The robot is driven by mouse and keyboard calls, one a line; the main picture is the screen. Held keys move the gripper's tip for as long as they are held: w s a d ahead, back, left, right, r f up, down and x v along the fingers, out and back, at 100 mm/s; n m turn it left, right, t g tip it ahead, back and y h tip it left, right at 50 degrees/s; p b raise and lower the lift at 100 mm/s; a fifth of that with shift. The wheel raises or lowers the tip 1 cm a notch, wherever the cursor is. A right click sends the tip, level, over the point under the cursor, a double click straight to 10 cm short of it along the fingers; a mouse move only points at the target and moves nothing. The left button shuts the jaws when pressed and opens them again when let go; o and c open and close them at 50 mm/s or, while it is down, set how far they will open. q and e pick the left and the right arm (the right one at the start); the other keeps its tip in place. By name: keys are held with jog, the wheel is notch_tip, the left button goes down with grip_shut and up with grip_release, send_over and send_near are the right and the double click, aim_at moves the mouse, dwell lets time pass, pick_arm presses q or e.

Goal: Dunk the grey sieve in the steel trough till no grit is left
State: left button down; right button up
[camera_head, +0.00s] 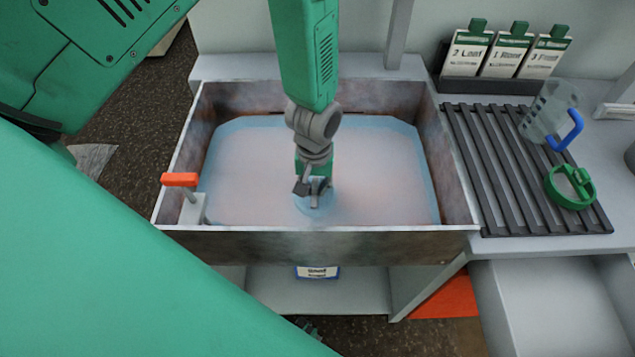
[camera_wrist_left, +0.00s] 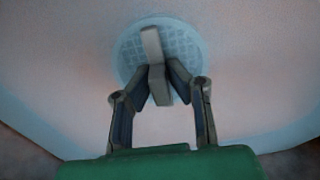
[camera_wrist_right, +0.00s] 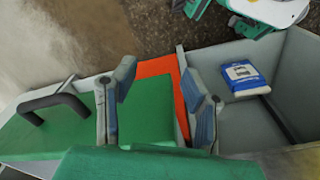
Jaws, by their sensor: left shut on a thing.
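The steel trough (camera_head: 350,243) holds cloudy pinkish water with a pale blue edge. My left gripper (camera_head: 316,190) reaches down into it near the middle. In the left wrist view, my left gripper (camera_wrist_left: 160,90) is shut on the grey upright handle of the round grey sieve (camera_wrist_left: 190,45). The sieve's mesh looks bluish through the water; in the head view the sieve (camera_head: 316,208) is a faint disc under the gripper. I cannot tell whether grit is on it. My right gripper (camera_wrist_right: 160,95) shows in the right wrist view, fingers apart and empty, away from the trough.
An orange-handled lever (camera_head: 180,180) sits at the trough's left rim. Right of the trough, a dark slatted rack (camera_head: 490,170) bears a clear jug (camera_head: 548,112) with a blue handle and a green ring (camera_head: 570,187). Three labelled packets (camera_head: 502,55) stand behind. An open drawer (camera_head: 550,305) juts out below.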

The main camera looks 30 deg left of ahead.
pick_arm(q)
jog(key=shift+a+r, duration=0.2)
jog(key=shift+r, duration=0.05)
jog(key=shift+r+p, duration=0.35)
jog(key=shift+p, duration=0.2)
jog(key=r+p, duration=0.3)
jog(key=shift+d+r, duration=0.25)
jog(key=shift+d, duration=0.1)
jog(key=r+p, duration=0.3)
jog(key=shift+a+r, duration=0.1)
jog(key=shift+a, duration=0.15)
notch_tip(320, 180, up, 11)
jog(key=p, duration=0.9)
jog(key=shift+d+f, duration=0.1)
jog(key=shift+f, duration=0.1)
